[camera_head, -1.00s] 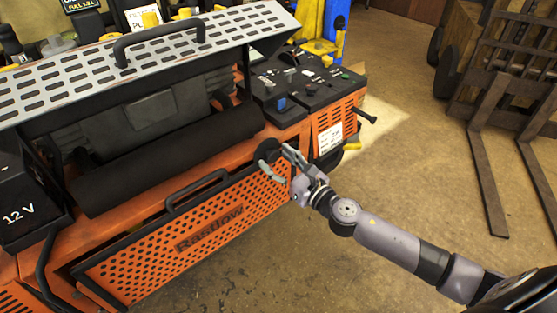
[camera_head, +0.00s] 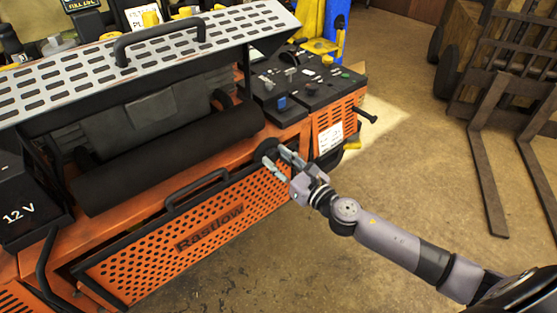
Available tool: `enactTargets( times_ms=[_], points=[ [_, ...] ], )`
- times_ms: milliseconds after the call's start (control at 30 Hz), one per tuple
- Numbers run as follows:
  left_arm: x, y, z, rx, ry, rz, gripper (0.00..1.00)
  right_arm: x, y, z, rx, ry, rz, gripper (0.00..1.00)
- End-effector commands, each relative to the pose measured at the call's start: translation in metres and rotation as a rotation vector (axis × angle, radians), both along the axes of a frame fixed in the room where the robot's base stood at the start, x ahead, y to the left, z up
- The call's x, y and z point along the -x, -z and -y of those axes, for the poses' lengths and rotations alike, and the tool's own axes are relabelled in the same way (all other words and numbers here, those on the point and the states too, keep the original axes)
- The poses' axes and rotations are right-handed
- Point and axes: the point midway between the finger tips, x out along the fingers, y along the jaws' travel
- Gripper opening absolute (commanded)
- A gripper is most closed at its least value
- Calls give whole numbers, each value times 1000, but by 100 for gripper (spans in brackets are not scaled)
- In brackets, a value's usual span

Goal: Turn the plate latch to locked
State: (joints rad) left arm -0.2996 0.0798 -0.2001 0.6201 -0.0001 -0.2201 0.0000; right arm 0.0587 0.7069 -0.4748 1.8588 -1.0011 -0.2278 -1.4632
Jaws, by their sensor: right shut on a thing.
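The orange perforated plate (camera_head: 150,255) with the name Rastlow leans along the front of the orange machine, with a black handle (camera_head: 197,192) at its top edge. The plate latch (camera_head: 267,146) is a dark round piece at the plate's upper right corner, mostly hidden behind my fingers. My right gripper (camera_head: 276,158) is at this corner, its fingers closed on the latch. The latch's exact angle cannot be told. My left gripper is not in view.
A black control panel (camera_head: 305,85) with knobs sits above the latch, and a black lever (camera_head: 367,116) sticks out at the right. A black roller (camera_head: 165,160) lies above the plate. A rusty fork carriage (camera_head: 510,100) stands at the right. The floor between is clear.

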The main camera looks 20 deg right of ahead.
Motion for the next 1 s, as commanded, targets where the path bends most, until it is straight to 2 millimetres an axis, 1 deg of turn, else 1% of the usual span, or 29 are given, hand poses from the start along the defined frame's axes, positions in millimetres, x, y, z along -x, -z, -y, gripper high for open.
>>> enactTargets(
  times_ms=[267, 1000],
  points=[
    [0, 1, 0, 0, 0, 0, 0, 0, 0, 0, -143, 1, -47, 4],
    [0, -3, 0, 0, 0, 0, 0, 0, -1, 0, -803, 3, -262, 4]
  ],
)
